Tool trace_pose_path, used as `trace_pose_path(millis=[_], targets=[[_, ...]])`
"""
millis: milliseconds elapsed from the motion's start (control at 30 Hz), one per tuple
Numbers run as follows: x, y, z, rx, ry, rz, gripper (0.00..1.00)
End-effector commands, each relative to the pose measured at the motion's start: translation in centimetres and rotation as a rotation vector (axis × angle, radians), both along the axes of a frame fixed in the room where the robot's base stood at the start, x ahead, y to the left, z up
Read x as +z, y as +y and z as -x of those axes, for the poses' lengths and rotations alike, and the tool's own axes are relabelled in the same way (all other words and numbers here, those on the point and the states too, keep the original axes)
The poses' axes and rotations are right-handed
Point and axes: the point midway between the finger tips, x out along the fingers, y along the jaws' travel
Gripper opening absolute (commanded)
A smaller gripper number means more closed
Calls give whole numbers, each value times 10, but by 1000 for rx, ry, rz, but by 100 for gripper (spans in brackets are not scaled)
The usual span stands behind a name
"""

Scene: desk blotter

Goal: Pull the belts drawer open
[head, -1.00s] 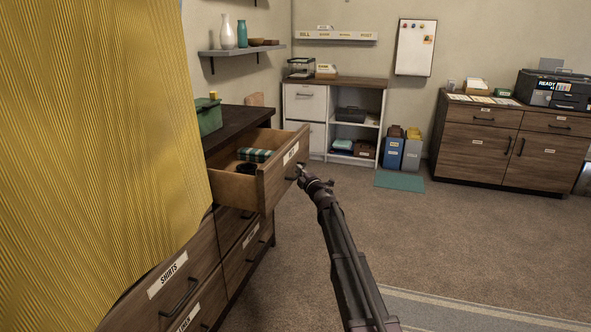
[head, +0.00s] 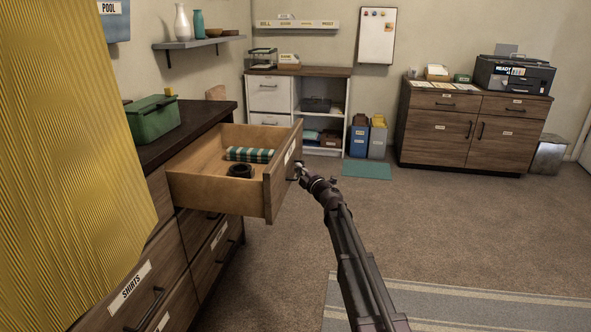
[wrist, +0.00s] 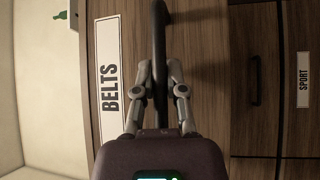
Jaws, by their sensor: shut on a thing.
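The belts drawer (head: 221,188) is pulled out from the dark wood dresser in the head view. A green plaid item and a dark coiled item lie inside it. In the wrist view its front carries a white BELTS label (wrist: 109,80) and a dark bar handle (wrist: 160,60). My gripper (wrist: 158,78) is shut on that handle, one finger on each side of it. In the head view my gripper (head: 299,174) is at the drawer's front face, and the handle is mostly hidden.
A large yellow ribbed surface (head: 70,150) blocks the left of the head view. A green box (head: 152,120) stands on the dresser top. Below are closed drawers, one labelled SHIRTS (head: 131,281). Carpet (head: 420,230) is clear to the right.

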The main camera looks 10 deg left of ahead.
Motion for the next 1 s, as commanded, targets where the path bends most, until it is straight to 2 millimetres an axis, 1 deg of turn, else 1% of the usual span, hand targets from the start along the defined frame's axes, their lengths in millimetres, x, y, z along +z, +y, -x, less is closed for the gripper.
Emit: trace_pose_path(millis=[33,333,367,400,467,500,767,1000], targets=[[0,1,-2,-4,2,0,0],[0,15,3,11,1,1,0],[0,16,3,14,2,0,18],[0,18,4,15,1,0,30],[0,19,5,18,1,0,48],[0,20,5,18,1,0,51],[0,23,6,22,1,1,51],[-1,20,10,21,0,0,51]])
